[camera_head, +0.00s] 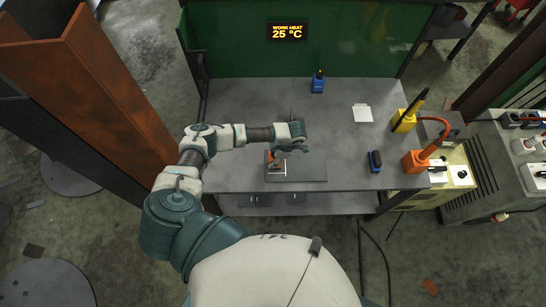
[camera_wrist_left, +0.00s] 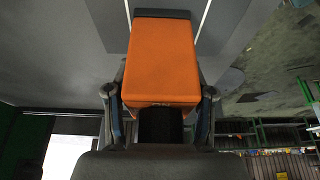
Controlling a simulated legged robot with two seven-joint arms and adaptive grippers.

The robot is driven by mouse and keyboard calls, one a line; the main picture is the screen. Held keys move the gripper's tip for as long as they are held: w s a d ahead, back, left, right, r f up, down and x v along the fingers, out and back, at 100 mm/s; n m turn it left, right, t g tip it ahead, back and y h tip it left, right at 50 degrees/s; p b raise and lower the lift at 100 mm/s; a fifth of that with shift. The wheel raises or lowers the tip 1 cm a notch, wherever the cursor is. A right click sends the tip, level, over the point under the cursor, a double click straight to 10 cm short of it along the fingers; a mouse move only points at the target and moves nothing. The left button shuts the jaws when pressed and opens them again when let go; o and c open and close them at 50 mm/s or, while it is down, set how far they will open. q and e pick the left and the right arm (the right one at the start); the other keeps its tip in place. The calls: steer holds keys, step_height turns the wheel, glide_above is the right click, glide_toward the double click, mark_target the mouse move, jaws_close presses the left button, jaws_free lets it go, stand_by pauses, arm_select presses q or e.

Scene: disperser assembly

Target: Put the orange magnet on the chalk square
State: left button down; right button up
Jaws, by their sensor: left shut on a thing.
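The orange magnet (camera_head: 273,158) is a block with a dark end, seen below my left gripper in the head view. In the left wrist view the magnet (camera_wrist_left: 160,60) fills the middle, between the two fingers. My left gripper (camera_head: 280,154) is shut on it, low over the dark grey plate on the table; its fingers also show in the left wrist view (camera_wrist_left: 159,98). White lines of the chalk square (camera_head: 277,170) show by the magnet, partly hidden by it and the gripper. I cannot tell whether the magnet touches the surface. My right gripper is not in view.
The dark plate (camera_head: 308,168) lies at the front of the grey table (camera_head: 235,175). A blue bottle (camera_head: 318,83), white paper (camera_head: 362,113), a dark blue object (camera_head: 374,161), a yellow tool (camera_head: 404,121) and an orange tool (camera_head: 414,162) stand apart. The table's middle right is clear.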

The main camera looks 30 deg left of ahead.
arm_select(q)
steer(key=shift+d, duration=0.5)
steer(key=c, duration=0.7)
jaws_free()
steer(key=o, duration=0.3)
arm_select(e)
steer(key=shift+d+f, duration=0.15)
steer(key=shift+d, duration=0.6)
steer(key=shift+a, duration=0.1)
